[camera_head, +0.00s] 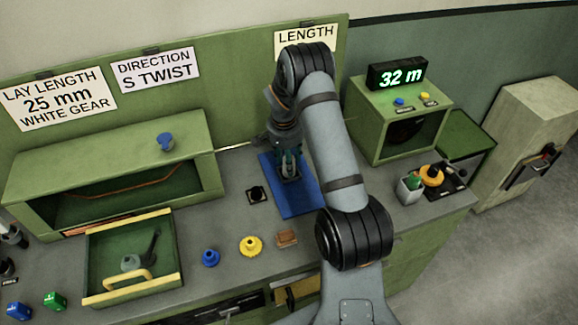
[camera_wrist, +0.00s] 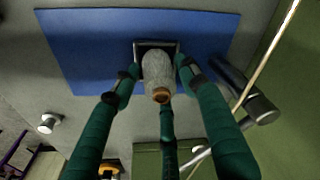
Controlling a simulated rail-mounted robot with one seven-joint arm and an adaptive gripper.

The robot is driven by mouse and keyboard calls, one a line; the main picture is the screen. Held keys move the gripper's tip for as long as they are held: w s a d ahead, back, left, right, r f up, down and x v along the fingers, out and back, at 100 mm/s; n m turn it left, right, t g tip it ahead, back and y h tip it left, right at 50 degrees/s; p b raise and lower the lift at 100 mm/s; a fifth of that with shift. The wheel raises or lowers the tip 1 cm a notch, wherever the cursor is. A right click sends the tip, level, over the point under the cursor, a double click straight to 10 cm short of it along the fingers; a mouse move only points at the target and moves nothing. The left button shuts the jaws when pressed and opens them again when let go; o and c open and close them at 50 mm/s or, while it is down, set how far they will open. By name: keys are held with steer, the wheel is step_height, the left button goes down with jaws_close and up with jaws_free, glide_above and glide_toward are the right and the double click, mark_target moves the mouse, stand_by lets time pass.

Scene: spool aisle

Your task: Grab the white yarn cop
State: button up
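The white yarn cop (camera_wrist: 158,72) is a pale grey-white wound body with a brown end, standing at a dark square holder on the blue mat (camera_wrist: 85,55). My gripper (camera_wrist: 157,68) has green fingers on both sides of the cop, with narrow gaps seeming to show beside it; a third finger is below it in the wrist view. No firm contact shows. In the head view my gripper (camera_head: 289,165) points down over the blue mat (camera_head: 296,202), and the cop is mostly hidden between the fingers.
A thin rod (camera_head: 238,147) runs beside my gripper from the green housing (camera_head: 110,150). A green counter box (camera_head: 385,115) stands to the right. A blue gear (camera_head: 210,257), a yellow gear (camera_head: 251,246) and a brown block (camera_head: 287,238) lie in front.

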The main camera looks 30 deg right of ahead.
steer(key=c, duration=0.9)
steer(key=shift+r, duration=0.1)
